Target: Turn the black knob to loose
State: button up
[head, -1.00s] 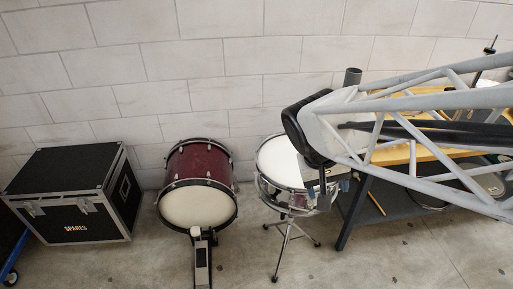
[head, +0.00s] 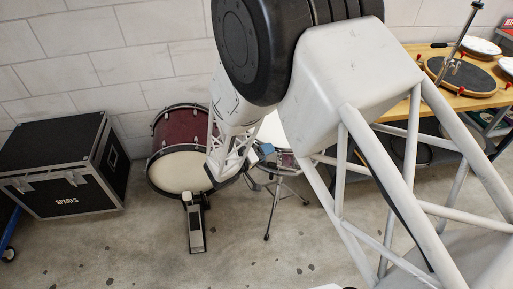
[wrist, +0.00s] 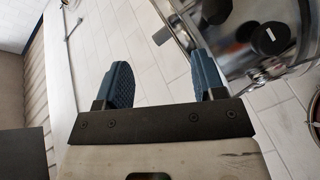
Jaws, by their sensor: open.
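The black knob (wrist: 268,38) is a round black disc with a small pale mark. It sits on the chrome shell of the snare drum (wrist: 290,62), at the upper right of the wrist view. In the head view the snare drum (head: 272,130) is partly hidden behind my arm, and I cannot make out the knob there. My gripper (wrist: 164,75) is open, its two blue ribbed fingers apart with nothing between them. The knob lies ahead and to the right of the fingers, apart from them. In the head view my gripper (head: 264,149) is near the snare drum.
A red bass drum (head: 178,170) with a pedal (head: 195,222) stands left of the snare. A black case (head: 66,170) marked SPARES is at the far left. A wooden bench (head: 452,100) with practice pads is at the right. The floor in front is clear.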

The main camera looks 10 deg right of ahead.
jog(key=a+f+n+t+y, duration=0.1)
jog(key=a+f+t, duration=0.4)
jog(key=f, duration=0.6)
jog(key=shift+w+a+n+t+y, duration=0.3)
jog(key=shift+w+n+y, duration=0.1)
jog(key=shift+n, duration=0.1)
jog(key=shift+x, duration=3.95)
jog(key=c, duration=0.9)
